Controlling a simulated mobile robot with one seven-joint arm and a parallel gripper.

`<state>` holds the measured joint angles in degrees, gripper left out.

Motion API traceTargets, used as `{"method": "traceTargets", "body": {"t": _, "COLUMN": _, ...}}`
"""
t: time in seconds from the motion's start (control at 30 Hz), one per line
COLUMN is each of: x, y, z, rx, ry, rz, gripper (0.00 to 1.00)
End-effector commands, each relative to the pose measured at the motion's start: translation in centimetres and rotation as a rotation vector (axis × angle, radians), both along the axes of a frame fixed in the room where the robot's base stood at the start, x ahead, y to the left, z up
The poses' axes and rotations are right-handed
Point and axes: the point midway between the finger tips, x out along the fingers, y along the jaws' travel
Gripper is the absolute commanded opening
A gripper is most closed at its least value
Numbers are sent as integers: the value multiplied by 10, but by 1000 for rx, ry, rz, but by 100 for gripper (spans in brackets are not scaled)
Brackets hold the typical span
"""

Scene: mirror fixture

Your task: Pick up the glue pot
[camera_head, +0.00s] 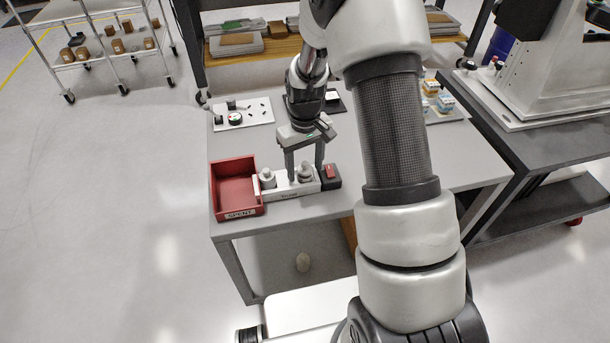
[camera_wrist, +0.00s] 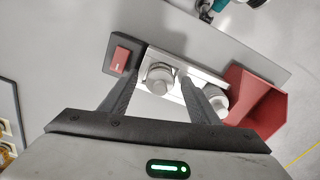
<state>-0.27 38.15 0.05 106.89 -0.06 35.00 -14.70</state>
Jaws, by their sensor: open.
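Two pale grey-white pots sit in a white holder (camera_head: 290,191) on the grey table. One pot (camera_head: 306,173) is at the holder's right and the other (camera_head: 267,179) at its left. I cannot tell which is the glue pot. My gripper (camera_head: 304,168) points down over the right pot, open, with a finger on either side of it. In the wrist view this pot (camera_wrist: 160,79) shows between the fingertips (camera_wrist: 158,75). The other pot (camera_wrist: 214,101) is outside the fingers, partly hidden by the right one. Contact with the pot cannot be told.
A red bin (camera_head: 235,181) labelled "SPENT" stands left of the holder. A dark block with a red top (camera_head: 331,173) adjoins its right end. A white tray (camera_head: 243,113) with small parts lies farther back. Bare table lies between tray and holder.

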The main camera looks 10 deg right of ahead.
Motion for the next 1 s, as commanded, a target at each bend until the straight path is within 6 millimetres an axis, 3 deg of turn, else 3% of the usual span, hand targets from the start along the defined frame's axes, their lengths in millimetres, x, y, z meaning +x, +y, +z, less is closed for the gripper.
{"method": "traceTargets", "body": {"t": 0.17, "x": 0, "y": 0, "z": 0, "rx": 0, "ry": -1, "rz": 0, "gripper": 54}}
{"method": "traceTargets", "body": {"t": 0.4, "x": 0, "y": 0, "z": 1, "rx": 0, "ry": -1, "rz": -1, "gripper": 14}}
{"method": "traceTargets", "body": {"t": 0.5, "x": 1, "y": 0, "z": 1, "rx": 1, "ry": -2, "rz": -1, "gripper": 1}}
{"method": "traceTargets", "body": {"t": 0.77, "x": 1, "y": 0, "z": 6, "rx": 0, "ry": -4, "rz": -1, "gripper": 1}}
{"method": "traceTargets", "body": {"t": 1.0, "x": 2, "y": 0, "z": 48, "rx": 0, "ry": -8, "rz": -1, "gripper": 1}}
